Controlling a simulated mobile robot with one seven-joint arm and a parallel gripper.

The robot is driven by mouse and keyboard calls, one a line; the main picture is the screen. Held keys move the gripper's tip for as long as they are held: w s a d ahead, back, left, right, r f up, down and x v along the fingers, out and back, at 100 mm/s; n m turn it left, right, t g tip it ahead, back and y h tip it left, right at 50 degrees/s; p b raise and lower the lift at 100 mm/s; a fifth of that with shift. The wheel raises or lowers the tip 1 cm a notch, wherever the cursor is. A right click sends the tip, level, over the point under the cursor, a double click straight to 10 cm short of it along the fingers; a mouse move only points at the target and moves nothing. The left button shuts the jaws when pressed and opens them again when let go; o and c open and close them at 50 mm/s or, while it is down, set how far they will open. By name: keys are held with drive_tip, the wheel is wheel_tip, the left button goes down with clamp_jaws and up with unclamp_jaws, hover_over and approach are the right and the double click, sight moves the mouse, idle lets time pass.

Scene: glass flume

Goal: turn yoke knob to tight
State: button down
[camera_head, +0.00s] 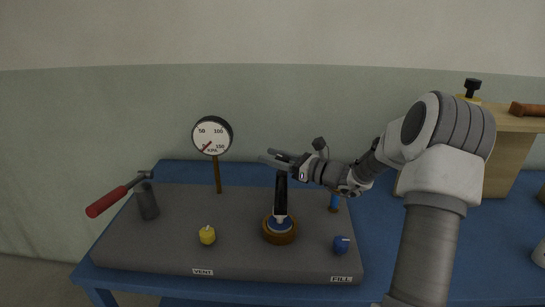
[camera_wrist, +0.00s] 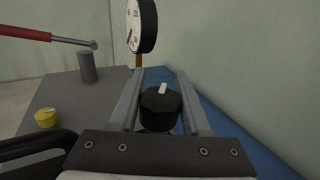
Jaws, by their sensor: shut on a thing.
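The yoke knob (camera_wrist: 158,110) is black with a white pointer mark on top. In the wrist view it sits between the two grey fingers of my gripper (camera_wrist: 160,88). In the head view my gripper (camera_head: 277,158) reaches in from the right, at the top of a black upright yoke (camera_head: 281,195), and its fingers mostly hide the knob there. My gripper is shut on the knob. The yoke stands on a round brown base (camera_head: 279,236) with a blue ring. I see no readable "tight" label.
A pressure gauge (camera_head: 212,135) stands on a post behind left. A red-handled lever (camera_head: 107,201) is at the left. A yellow knob (camera_head: 207,235) is near VENT, a blue knob (camera_head: 341,244) near FILL. A wooden box (camera_head: 520,150) stands at the right.

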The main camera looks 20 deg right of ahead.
drive_tip(key=shift+r, duration=0.1)
drive_tip(key=shift+s+a+n+g+y+p, duration=0.15)
drive_tip(key=shift+s+n+g+y+p, duration=0.15)
drive_tip(key=shift+n+g+y+p, duration=1.1)
drive_tip(key=shift+s+a+n+g+y+p, duration=0.25)
drive_tip(key=shift+n+g+y+p, duration=0.35)
drive_tip(key=shift+n+g, duration=0.95)
drive_tip(key=shift+s+a+n+g+y+p, duration=0.1)
drive_tip(key=shift+s+n+g+y+p, duration=0.2)
drive_tip(key=shift+n+g+y+p, duration=1.2)
drive_tip(key=shift+m+g+h+b, duration=0.5)
drive_tip(key=shift+m+g+b, duration=0.05)
drive_tip(key=shift+g, duration=0.2)
drive_tip(key=shift+c, duration=1.9)
unclamp_jaws()
drive_tip(key=shift+d, duration=0.1)
drive_tip(key=s+d, duration=0.3)
drive_tip(key=d, duration=1.4)
drive_tip(key=shift+s+b, duration=0.15)
drive_tip(key=shift+b, duration=0.2)
